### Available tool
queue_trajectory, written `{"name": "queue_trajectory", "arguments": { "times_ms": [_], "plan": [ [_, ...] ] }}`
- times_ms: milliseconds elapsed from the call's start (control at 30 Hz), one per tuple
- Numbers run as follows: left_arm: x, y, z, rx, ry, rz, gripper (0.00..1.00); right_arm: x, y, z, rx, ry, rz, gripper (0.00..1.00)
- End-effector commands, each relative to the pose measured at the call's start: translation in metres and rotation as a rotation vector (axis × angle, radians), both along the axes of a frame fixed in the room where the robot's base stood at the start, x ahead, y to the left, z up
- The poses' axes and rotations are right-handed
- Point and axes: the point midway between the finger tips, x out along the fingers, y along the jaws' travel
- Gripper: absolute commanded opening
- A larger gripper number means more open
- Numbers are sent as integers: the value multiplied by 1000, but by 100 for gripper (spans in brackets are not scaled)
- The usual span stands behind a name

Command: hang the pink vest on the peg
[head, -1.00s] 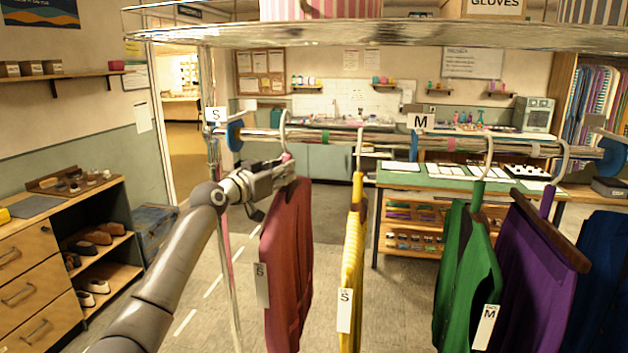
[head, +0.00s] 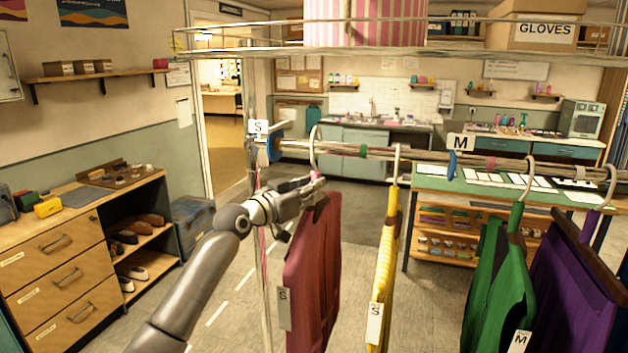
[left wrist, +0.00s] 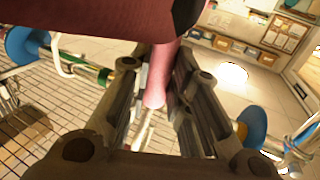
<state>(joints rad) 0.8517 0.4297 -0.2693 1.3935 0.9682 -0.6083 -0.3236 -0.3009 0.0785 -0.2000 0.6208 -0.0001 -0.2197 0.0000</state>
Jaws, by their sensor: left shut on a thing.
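The dusky pink-red vest (head: 312,262) with an S tag hangs on a hanger at the left end of the rail (head: 350,150). Its pale hook (head: 313,142) appears to loop over the rail. My left gripper (head: 318,186) is shut on the hanger's neck, just above the vest's shoulders. In the left wrist view the pink neck (left wrist: 160,75) sits between the fingers (left wrist: 155,95), and the dark red vest (left wrist: 100,18) crosses the top. I cannot make out a separate peg. My right gripper is not in view.
A yellow garment (head: 386,255), a green one (head: 500,280) and a purple one (head: 575,290) hang to the right on the same rail. A blue disc (head: 273,148) marks the rail's left end. A wire shelf (head: 400,55) runs above. Drawers (head: 60,270) stand at left.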

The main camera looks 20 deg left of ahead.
Motion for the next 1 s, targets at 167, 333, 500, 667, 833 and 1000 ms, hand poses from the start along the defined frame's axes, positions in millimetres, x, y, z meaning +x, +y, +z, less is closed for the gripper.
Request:
{"name": "queue_trajectory", "arguments": {
  "times_ms": [167,333,500,667,833,1000],
  "plan": [
    [-15,2,3,1,-3,2,0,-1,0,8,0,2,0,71],
    [-29,2,2,0,-3,1,0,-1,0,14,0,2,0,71],
    [-42,2,2,1,-3,1,0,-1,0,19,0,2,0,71],
    [-55,2,2,1,-3,1,0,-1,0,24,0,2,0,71],
    [-69,3,2,1,-3,0,0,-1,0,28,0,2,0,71],
    [-82,3,2,1,-3,1,0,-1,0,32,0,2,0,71]
  ]
}}
